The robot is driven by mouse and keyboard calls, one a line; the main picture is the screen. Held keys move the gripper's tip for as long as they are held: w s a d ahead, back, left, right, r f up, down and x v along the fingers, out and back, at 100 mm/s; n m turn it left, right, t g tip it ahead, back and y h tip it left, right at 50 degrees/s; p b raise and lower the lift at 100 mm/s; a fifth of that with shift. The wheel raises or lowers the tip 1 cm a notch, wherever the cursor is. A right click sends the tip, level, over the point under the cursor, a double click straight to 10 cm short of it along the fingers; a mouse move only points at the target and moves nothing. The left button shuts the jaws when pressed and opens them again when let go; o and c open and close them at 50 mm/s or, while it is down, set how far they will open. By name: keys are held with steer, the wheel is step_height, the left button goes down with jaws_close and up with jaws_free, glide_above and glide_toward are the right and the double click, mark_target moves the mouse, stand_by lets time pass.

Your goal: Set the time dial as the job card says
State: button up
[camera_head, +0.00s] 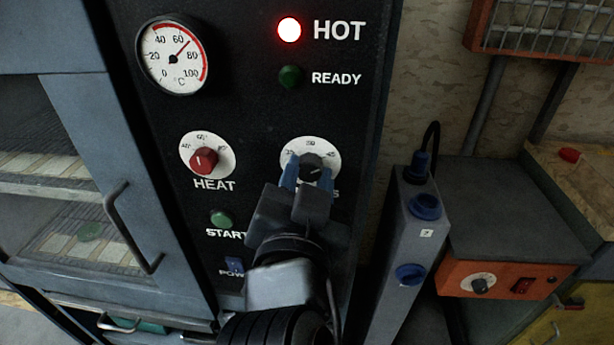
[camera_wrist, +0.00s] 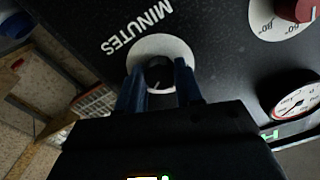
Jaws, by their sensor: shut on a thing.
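The time dial has a white face (camera_head: 331,151) and a dark knob (camera_head: 312,162), on the black panel; numbers including 30 and 45 show along its top. My gripper (camera_head: 309,173) is shut on the knob, with a blue finger on either side. Its body covers most of the dial's lettering below. In the wrist view, the knob (camera_wrist: 158,76) sits between the fingers, and the word MINUTES (camera_wrist: 137,27) reads upside down beside the white face. The knob's pointer setting is too small to read surely. I cannot make out a job card.
The red HEAT knob (camera_head: 204,160), green START button (camera_head: 221,219) and blue power switch (camera_head: 234,265) are left of my arm. Above, the HOT lamp (camera_head: 289,30) is lit red; the READY lamp (camera_head: 290,77) looks dark. A grey post (camera_head: 397,235) with blue knobs stands close right.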

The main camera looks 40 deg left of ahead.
steer(key=shift+n, duration=0.4)
steer(key=n+p, duration=0.1)
steer(key=n, duration=0.3)
steer(key=shift+w+d+n+p, duration=0.1)
steer(key=shift+n+p, duration=0.25)
steer(key=shift+n, duration=0.05)
steer(key=n+p, duration=0.1)
steer(key=n, duration=0.3)
steer(key=shift+r+p, duration=0.1)
steer(key=shift+p, duration=0.25)
steer(key=shift+n+p, duration=0.45)
steer(key=shift+n, duration=0.65)
steer(key=o, duration=1)
steer(key=shift+o, duration=0.2)
